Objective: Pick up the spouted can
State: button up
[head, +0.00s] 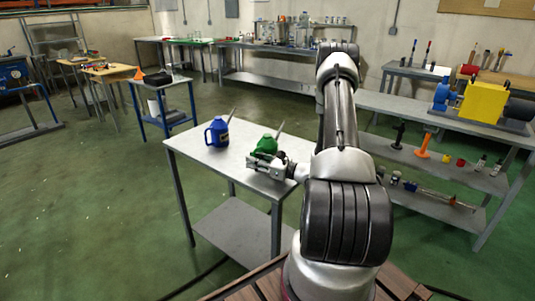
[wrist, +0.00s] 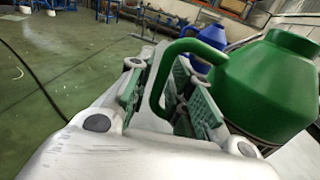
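A green spouted can (head: 265,145) stands on the small metal table, its thin spout pointing up. In the wrist view the green can (wrist: 265,85) fills the right side, and its handle (wrist: 160,78) loops toward me. My gripper (head: 262,165) is low at the can's near side. In the wrist view the fingers of my gripper (wrist: 158,100) are apart, with the handle between them and a gap visible on its left. A blue can (head: 217,134) with a similar spout stands to the left on the same table; it shows behind the green can in the wrist view (wrist: 205,38).
The metal table (head: 190,150) is otherwise bare, with a lower shelf (head: 235,225). A long bench (head: 400,108) at right carries a yellow and blue machine (head: 482,101). A blue-framed table (head: 160,85) stands at the back left. The green floor at left is open.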

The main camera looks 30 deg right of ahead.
grip_shut()
jog(key=shift+r, duration=0.1)
notch_tip(320, 180, up, 10)
jog(key=shift+f, duration=0.1)
jog(key=shift+c, duration=1.6)
grip_release()
grip_shut()
